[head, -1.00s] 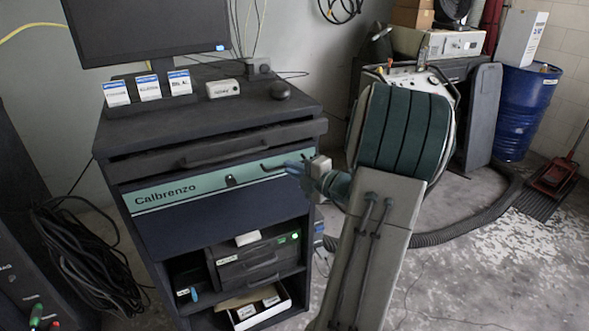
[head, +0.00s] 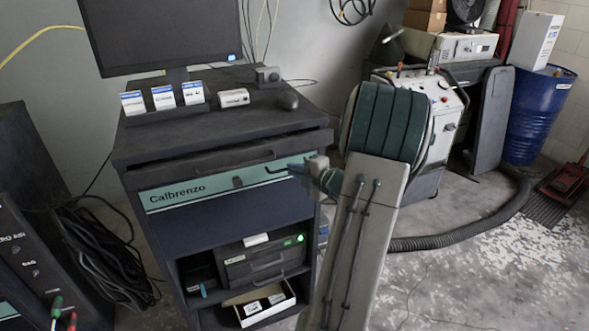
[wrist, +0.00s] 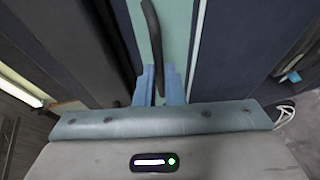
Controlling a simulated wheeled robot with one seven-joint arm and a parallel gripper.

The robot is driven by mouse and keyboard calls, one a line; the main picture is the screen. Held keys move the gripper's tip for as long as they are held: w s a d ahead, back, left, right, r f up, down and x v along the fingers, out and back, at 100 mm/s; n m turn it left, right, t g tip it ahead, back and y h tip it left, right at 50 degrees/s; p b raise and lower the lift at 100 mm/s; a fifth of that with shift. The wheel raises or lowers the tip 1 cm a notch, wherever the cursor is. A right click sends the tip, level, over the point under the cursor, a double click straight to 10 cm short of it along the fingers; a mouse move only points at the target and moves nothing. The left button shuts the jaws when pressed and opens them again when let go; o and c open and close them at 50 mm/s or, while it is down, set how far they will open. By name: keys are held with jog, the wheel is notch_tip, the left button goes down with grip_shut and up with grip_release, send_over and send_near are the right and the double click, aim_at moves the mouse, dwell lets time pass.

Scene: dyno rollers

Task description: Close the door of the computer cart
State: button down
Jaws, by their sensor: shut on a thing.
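The computer cart (head: 150,152) is dark, with a teal front strip (head: 180,193) marked "Calbrenzo" above a dark navy panel (head: 225,222). Below the panel, shelves show openly. I cannot tell exactly where the door ends. A black bar handle (head: 276,170) sits on the right part of the strip. My gripper (head: 301,170) is at the handle's right end, its blue fingers partly hidden by my arm. In the wrist view, the two blue fingers (wrist: 160,84) are shut on the black handle (wrist: 152,35), against the teal strip.
A printer-like box (head: 262,257) sits on a shelf. Cables (head: 105,255) lie at left. A thick hose (head: 455,237) and blue barrel (head: 537,115) are at right.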

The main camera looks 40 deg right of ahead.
jog(key=shift+w+r, duration=0.1)
jog(key=shift+r, duration=0.05)
jog(key=c, duration=1.5)
grip_release()
jog(key=shift+w+d, duration=0.1)
jog(key=shift+w, duration=0.05)
jog(key=v, duration=1.4)
jog(key=shift+b, duration=0.3)
